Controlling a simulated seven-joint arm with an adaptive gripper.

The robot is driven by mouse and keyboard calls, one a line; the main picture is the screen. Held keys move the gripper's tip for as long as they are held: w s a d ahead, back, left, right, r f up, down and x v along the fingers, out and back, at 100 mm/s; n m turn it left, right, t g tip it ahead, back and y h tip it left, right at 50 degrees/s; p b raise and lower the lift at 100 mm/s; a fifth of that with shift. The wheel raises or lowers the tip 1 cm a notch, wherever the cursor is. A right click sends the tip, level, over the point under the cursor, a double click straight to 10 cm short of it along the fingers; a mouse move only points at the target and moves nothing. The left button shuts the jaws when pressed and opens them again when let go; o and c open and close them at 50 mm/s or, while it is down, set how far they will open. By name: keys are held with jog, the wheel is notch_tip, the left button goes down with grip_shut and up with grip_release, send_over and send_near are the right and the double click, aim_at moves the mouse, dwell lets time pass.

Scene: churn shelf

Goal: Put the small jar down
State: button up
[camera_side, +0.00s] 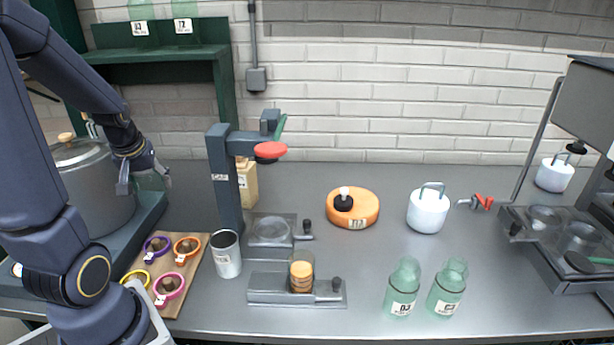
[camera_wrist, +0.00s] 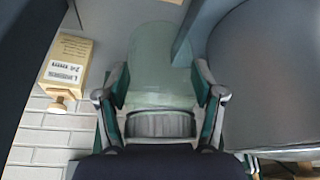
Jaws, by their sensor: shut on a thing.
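A small translucent green jar (camera_side: 152,181) is between the fingers of my gripper (camera_side: 143,184), in front of the right side of the big grey pot in the side view. My gripper is shut on it. In the wrist view the jar (camera_wrist: 161,65) fills the space between the two fingers (camera_wrist: 160,105). I cannot tell from the views whether the jar's base touches anything. Two similar green jars with labels, one at the left (camera_side: 402,288) and one at the right (camera_side: 447,287), stand on the counter at front right.
The big pot (camera_side: 90,190) stands close beside my gripper. A green shelf (camera_side: 160,65) with two labelled jars is above. A dark post (camera_side: 224,180), a board of coloured rings (camera_side: 190,285), and a metal cup (camera_side: 227,256) are nearby.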

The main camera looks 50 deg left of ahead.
jog(key=w+a+f, duration=0.4)
jog(key=w, duration=0.1)
jog(key=w+a+f, duration=0.4)
jog(key=a+f, duration=0.1)
jog(key=shift+w+f, duration=0.25)
jog(key=shift+w, duration=0.15)
jog(key=shift+w+a+f, duration=0.1)
jog(key=shift+w+f, duration=0.05)
jog(key=shift+f, duration=1.5)
jog(key=shift+f, duration=0.2)
jog(key=o, duration=1.3)
jog(key=shift+r, duration=0.1)
